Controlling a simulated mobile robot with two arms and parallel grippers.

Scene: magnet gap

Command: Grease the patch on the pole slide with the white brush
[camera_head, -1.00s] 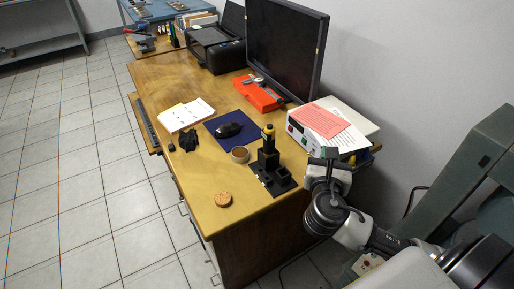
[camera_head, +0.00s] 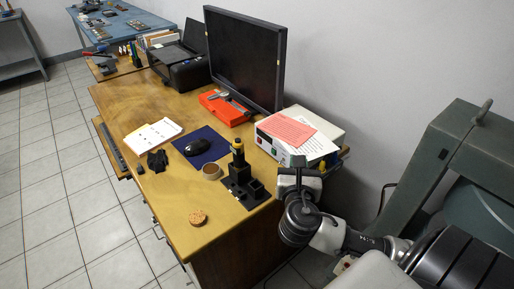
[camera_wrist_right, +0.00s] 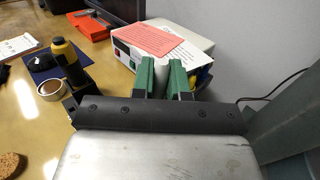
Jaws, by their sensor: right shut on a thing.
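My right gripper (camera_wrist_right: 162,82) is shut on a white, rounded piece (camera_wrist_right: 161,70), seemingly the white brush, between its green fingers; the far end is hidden. In the head view my right gripper (camera_head: 300,170) hovers at the desk's right edge, right of the black stepped fixture. I cannot make out the patch. My left gripper is not in view.
A cork disc (camera_head: 198,217) lies near the desk's front edge. A white box (camera_head: 294,149) with papers stands behind my gripper. A mouse (camera_head: 197,147), orange tray (camera_head: 226,108) and monitor (camera_head: 247,58) are farther back.

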